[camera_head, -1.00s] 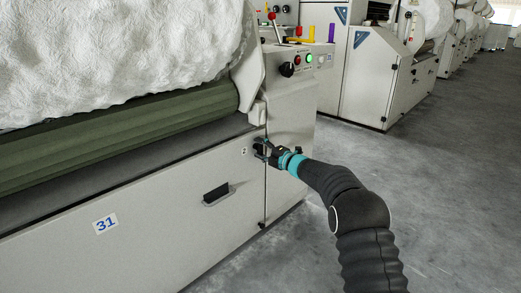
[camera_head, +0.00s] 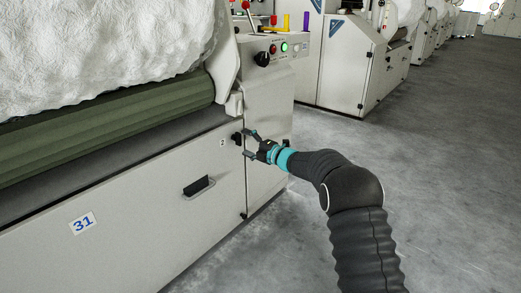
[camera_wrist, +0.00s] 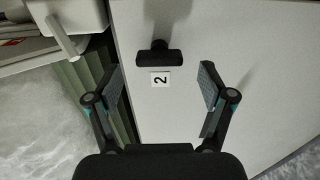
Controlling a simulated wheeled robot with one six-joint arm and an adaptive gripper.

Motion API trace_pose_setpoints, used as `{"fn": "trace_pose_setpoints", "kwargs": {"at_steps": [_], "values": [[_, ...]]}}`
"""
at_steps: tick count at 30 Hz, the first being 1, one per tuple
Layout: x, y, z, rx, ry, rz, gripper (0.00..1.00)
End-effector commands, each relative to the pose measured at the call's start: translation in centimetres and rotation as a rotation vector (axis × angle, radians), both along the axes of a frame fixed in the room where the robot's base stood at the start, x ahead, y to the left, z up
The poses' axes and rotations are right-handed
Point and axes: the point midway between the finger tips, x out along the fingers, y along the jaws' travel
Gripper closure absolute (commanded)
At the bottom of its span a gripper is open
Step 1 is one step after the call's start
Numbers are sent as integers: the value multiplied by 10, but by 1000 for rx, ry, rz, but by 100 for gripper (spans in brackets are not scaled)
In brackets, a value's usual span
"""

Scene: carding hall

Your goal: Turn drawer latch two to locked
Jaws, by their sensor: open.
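Drawer latch two (camera_head: 237,138) is a small black handle on the pale front panel, near its right edge. In the wrist view the latch (camera_wrist: 160,53) shows as a black bar lying across the picture, with a shorter stub above it. A white label "2" (camera_wrist: 160,78) sits just below it there; in the head view the label (camera_head: 222,142) is left of the latch. My gripper (camera_head: 249,144) is open and empty, just off the panel to the right of the latch. In the wrist view its fingers (camera_wrist: 160,72) stand wide on both sides of the label, apart from the latch.
A green roller (camera_head: 110,122) and white fibre (camera_head: 100,50) lie above. A control box (camera_head: 267,50) with knob and lights stands above right. Grey floor (camera_head: 440,150) is clear at right.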

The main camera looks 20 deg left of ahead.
Motion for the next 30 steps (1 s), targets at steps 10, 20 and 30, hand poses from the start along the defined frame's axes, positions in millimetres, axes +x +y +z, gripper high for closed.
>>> {"fn": "trace_pose_setpoints", "kwargs": {"at_steps": [10,20,30], "values": [[-23,-57,0,-1,0,-1,19],[-30,-70,0,0,0,1,19],[-24,-72,-7,-6,58,-28,19]]}}
